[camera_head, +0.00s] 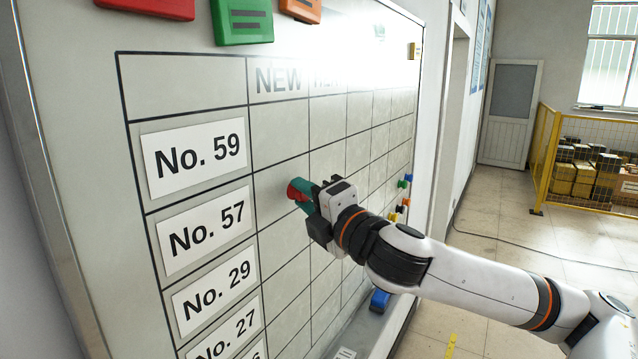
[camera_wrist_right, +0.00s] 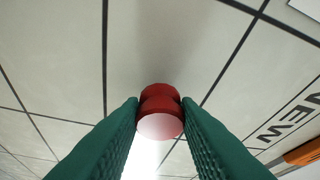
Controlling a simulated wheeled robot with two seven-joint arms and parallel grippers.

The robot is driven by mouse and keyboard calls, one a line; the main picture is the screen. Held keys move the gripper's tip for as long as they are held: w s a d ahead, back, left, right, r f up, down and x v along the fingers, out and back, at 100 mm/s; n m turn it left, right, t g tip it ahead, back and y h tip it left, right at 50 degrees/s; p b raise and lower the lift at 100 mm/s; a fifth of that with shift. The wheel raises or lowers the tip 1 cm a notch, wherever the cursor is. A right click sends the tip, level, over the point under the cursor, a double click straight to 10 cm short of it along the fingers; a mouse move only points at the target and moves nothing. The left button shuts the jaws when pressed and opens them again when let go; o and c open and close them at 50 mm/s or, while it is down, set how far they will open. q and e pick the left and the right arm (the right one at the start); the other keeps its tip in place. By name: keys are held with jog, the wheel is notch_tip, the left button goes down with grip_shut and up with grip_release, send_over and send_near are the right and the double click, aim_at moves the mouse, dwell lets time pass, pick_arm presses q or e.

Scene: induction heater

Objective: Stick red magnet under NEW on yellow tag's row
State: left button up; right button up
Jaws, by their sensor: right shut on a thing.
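The red magnet (camera_head: 298,188) is a small round knob held between the green fingertips of my right gripper (camera_head: 309,195). It also shows in the right wrist view (camera_wrist_right: 160,112), gripped at its sides. In the head view it appears over the No. 57 row, near the right side of the NEW column (camera_head: 278,80). I cannot tell whether it touches the board. The white board (camera_head: 190,85) shows row labels No. 59, No. 57, No. 29 and No. 27. A small yellowish tag (camera_head: 415,50) sits at the board's far upper right. My left gripper is out of view.
Red, green (camera_head: 242,20) and orange (camera_head: 301,9) tags are along the board's top. Several small coloured magnets (camera_head: 403,196) are at its far right edge. A blue object (camera_head: 379,301) rests on the ledge below. A yellow fence (camera_head: 541,150) stands farther back.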

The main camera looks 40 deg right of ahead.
jog(key=shift+w+a+f, duration=0.1)
jog(key=shift+w+a, duration=0.05)
jog(key=shift+w, duration=0.35)
jog(key=shift+w+a+p, duration=0.1)
jog(key=shift+w+p, duration=0.1)
jog(key=shift+p, duration=0.2)
jog(key=o, duration=1)
jog(key=shift+s, duration=0.1)
